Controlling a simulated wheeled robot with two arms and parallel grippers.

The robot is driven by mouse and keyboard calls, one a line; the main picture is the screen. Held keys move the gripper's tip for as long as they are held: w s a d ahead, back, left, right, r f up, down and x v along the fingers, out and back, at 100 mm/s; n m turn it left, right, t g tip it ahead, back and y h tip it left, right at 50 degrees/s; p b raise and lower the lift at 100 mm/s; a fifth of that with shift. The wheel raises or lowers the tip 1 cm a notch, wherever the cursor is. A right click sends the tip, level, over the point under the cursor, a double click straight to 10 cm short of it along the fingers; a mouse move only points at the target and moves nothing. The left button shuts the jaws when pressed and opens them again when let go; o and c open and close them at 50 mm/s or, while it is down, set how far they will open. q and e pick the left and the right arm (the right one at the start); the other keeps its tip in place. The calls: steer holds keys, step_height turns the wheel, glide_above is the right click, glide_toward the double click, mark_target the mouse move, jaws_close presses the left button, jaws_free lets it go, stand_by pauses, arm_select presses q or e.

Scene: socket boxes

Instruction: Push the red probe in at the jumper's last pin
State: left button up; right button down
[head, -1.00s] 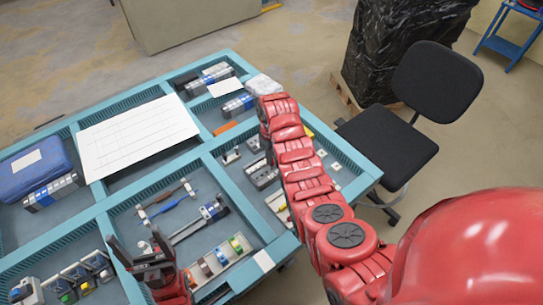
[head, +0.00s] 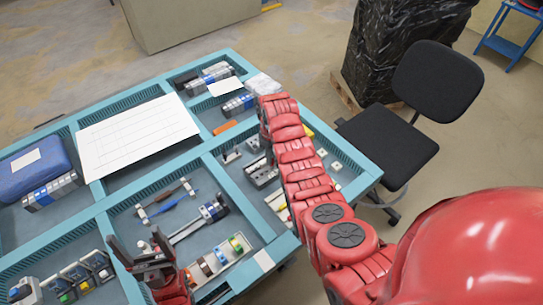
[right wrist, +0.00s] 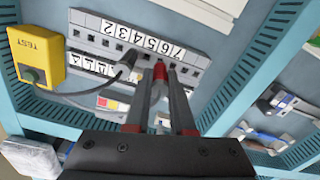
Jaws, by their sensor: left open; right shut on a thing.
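In the right wrist view, my right gripper (right wrist: 158,85) is shut on the red probe (right wrist: 160,72). The probe points at the grey terminal strip (right wrist: 185,70), which carries a row of white number labels. Its tip is at or very near the strip's near row of holes; I cannot tell whether it is inserted. A black probe (right wrist: 125,66) with a cable stands at the strip to the left. I cannot make out the jumper clearly. In the head view, my right gripper is hidden behind my arm. My left gripper (head: 142,245) is open and empty over the front compartments.
A yellow TEST box (right wrist: 37,55) is left of the strip. Teal tray walls (right wrist: 255,65) divide the compartments. In the head view, a white sheet (head: 138,135) lies over one compartment, and a blue case (head: 33,165) is at the left. A black chair (head: 400,135) stands right.

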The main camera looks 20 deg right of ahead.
steer(key=shift+f+b, duration=0.5)
steer(key=shift+f, duration=0.2)
steer(key=shift+c, duration=1.4)
jaws_free()
steer(key=shift+r, duration=0.1)
steer(key=shift+r+p, duration=0.8)
steer(key=shift+r, duration=2.9)
